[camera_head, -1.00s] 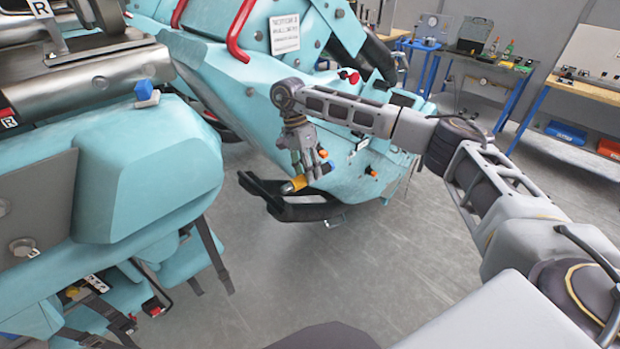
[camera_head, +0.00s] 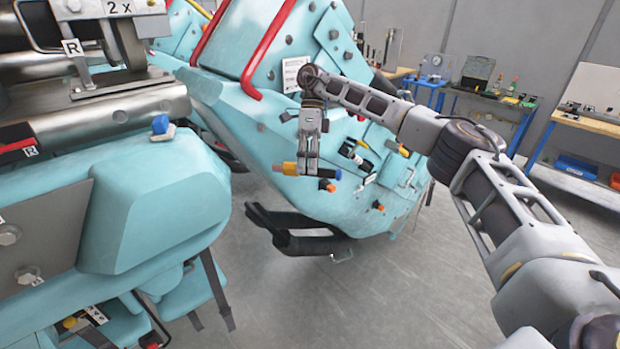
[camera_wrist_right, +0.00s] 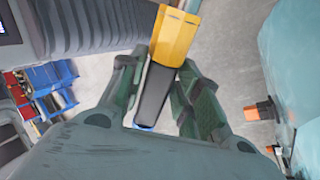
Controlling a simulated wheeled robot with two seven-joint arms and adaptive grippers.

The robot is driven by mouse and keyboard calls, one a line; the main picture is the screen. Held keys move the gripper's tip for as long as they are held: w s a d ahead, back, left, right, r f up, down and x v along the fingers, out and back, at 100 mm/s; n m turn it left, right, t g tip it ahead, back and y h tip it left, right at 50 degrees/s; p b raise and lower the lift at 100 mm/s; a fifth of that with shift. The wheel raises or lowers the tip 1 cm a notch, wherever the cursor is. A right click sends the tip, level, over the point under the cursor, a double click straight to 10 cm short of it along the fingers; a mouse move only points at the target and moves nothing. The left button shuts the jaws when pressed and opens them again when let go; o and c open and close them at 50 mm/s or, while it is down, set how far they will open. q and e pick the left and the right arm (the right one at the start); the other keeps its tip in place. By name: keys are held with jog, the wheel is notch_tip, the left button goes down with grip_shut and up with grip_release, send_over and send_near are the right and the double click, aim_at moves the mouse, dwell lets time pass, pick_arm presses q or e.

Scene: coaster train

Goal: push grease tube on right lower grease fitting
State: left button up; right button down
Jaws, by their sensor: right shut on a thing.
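My right gripper (camera_head: 311,166) is shut on the grease tube, which has a yellow end (camera_head: 289,168), a dark middle and a blue end (camera_head: 336,175). The tube lies nearly level, yellow end to the left, in front of the turquoise car's side. In the right wrist view the fingers (camera_wrist_right: 160,95) clasp its dark middle (camera_wrist_right: 155,88); the yellow part (camera_wrist_right: 176,35) points away. An orange-tipped fitting (camera_head: 326,185) sits just below the tube and another (camera_head: 378,206) is lower right. The tube's tip appears apart from both. My left gripper is out of view.
The turquoise car (camera_head: 240,110) has red bars (camera_head: 268,45) above and a black bumper loop (camera_head: 300,240) below. Another turquoise body (camera_head: 150,200) stands close at left. Blue-legged workbenches (camera_head: 580,122) are at the back right. The grey floor between is clear.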

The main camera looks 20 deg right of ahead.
jog(key=r+m+y, duration=0.1)
jog(key=r, duration=0.1)
jog(key=r+m, duration=0.1)
jog(key=r, duration=0.1)
jog(key=r+m+y, duration=0.1)
jog(key=r+m, duration=0.1)
jog(key=shift+w+a+r+t+y, duration=0.1)
jog(key=shift+w+r+t+y, duration=0.1)
jog(key=shift+t+y, duration=0.15)
jog(key=s+d+r+m+t+y, duration=0.1)
jog(key=s+r+m+t+y, duration=0.15)
jog(key=r, duration=0.75)
jog(key=s+d+r+m+t+y, duration=0.1)
jog(key=r+m+t+y, duration=0.2)
jog(key=r, duration=0.7)
jog(key=s+d+r+m+t+y, duration=0.15)
jog(key=r+m, duration=0.35)
jog(key=r, duration=0.5)
jog(key=s+a+n+g+y, duration=0.2)
jog(key=s+a+n+g, duration=0.1)
jog(key=a, duration=0.9)
jog(key=s+a+r+n+g+y, duration=0.1)
jog(key=s+a+n+g+y, duration=0.1)
jog(key=a, duration=1)
jog(key=shift+s+a+r+n+g, duration=0.25)
jog(key=shift+s+n+g, duration=0.55)
jog(key=shift+g, duration=0.95)
